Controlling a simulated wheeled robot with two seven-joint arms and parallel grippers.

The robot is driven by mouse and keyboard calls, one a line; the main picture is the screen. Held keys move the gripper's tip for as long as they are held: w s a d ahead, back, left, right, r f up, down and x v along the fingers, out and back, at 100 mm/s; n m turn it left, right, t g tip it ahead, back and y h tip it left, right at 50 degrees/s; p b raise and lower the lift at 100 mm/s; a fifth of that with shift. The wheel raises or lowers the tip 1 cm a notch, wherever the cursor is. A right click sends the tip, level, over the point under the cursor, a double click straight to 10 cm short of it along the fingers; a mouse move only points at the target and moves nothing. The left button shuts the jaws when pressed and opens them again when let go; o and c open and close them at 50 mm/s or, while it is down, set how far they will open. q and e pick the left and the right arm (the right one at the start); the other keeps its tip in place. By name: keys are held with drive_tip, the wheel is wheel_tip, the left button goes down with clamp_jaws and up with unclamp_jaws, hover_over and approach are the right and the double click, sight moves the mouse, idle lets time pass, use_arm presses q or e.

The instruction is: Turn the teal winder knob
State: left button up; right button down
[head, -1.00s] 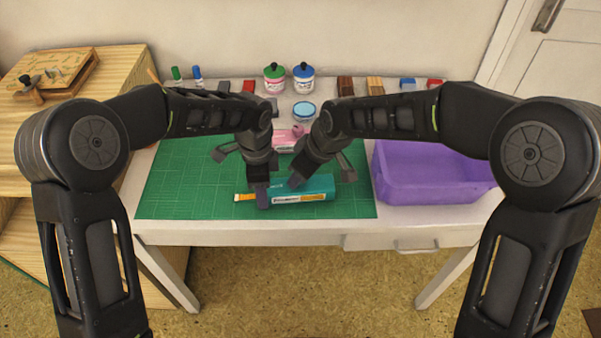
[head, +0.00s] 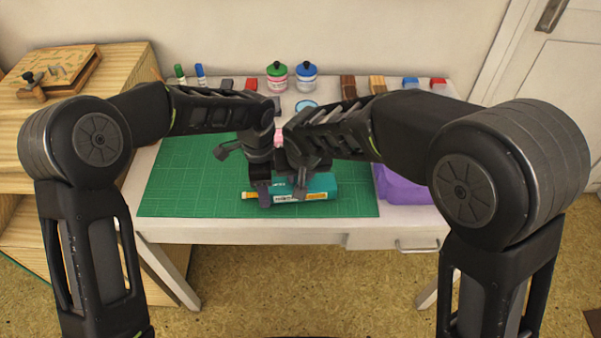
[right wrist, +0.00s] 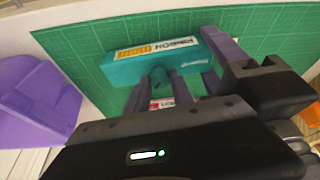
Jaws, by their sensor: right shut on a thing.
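A teal ribbon cartridge (head: 320,186) with a white and orange label lies on the green cutting mat. In the right wrist view the cartridge (right wrist: 155,48) lies across the middle, label upside down. Its small winder knob (right wrist: 159,74) sticks out toward my right gripper. My right gripper (right wrist: 164,86) is shut on the knob; in the head view its tips (head: 300,186) are on top of the cartridge. My left gripper (head: 264,194) is shut across the cartridge's left end, beside an orange ribbon end (head: 248,195). Its finger (right wrist: 224,56) crosses the cartridge in the right wrist view.
A purple bin (head: 400,188) stands right of the mat (head: 185,180), partly behind my right arm. Ink jars (head: 306,78), markers and small blocks line the table's back. A pink item (head: 278,137) sits behind my wrists. The mat's left side is clear.

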idle(0.3)
drive_tip(key=c, duration=1.1)
unclamp_jaws()
